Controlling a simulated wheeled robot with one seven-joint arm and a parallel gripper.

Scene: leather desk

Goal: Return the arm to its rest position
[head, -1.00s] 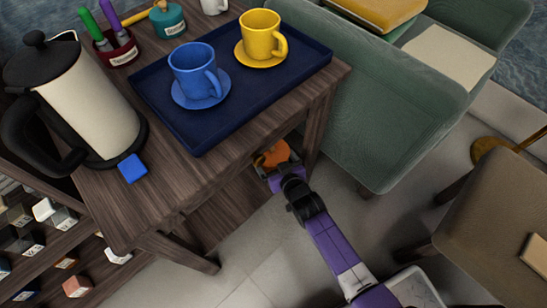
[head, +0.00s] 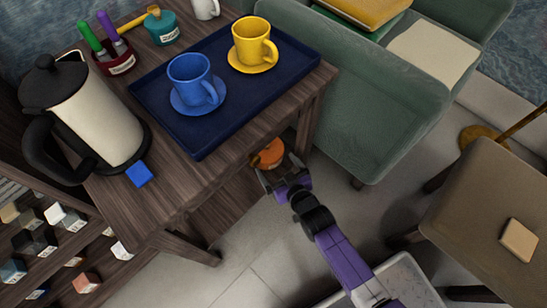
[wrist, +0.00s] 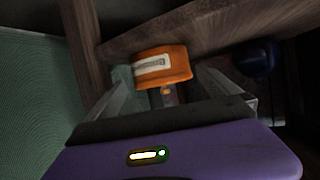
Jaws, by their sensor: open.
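My gripper (head: 279,170) is at the end of my purple arm, low beside the right end of the wooden table (head: 180,191). Its fingers are apart and nothing is held. An orange object with a pale label (head: 268,153) is just beyond the fingers, under the tabletop; part of it is hidden in the head view. In the wrist view the orange object (wrist: 165,64) shows ahead, between and beyond the open fingers (wrist: 172,88). I cannot tell whether any finger touches it.
A blue tray (head: 240,105) on the table holds a blue cup (head: 188,80) and a yellow cup (head: 250,42). A green armchair (head: 370,100) stands right of the table; open floor lies in front.

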